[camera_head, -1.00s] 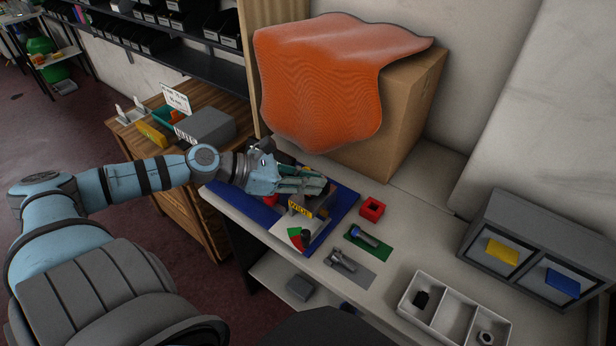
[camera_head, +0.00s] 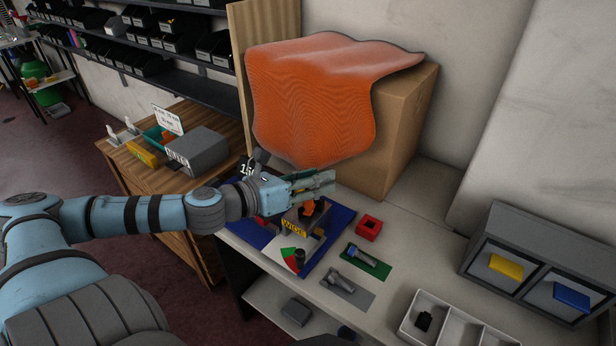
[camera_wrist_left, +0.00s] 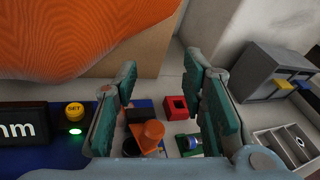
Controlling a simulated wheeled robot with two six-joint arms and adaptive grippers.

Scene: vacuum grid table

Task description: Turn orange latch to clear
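The orange latch (camera_head: 310,208) stands on a grey fixture with a yellow label (camera_head: 293,229), on the blue board (camera_head: 338,219). In the left wrist view the orange latch (camera_wrist_left: 150,134) shows low between the fingers, its knob toward me. My left gripper (camera_head: 333,180) is above and just behind the latch in the head view. Its green-padded fingers are spread apart in the left wrist view (camera_wrist_left: 162,85), with nothing held. I cannot tell the exact height gap to the latch. A white plate with a red and green dial (camera_head: 290,256) lies in front of the fixture. My right gripper is out of view.
A red square block (camera_head: 368,227) and bolts on green (camera_head: 367,262) and grey (camera_head: 348,291) mats lie to the right. A cardboard box (camera_head: 405,125) under an orange cloth (camera_head: 312,95) stands behind. A yellow button (camera_wrist_left: 74,111) sits left of the fingers.

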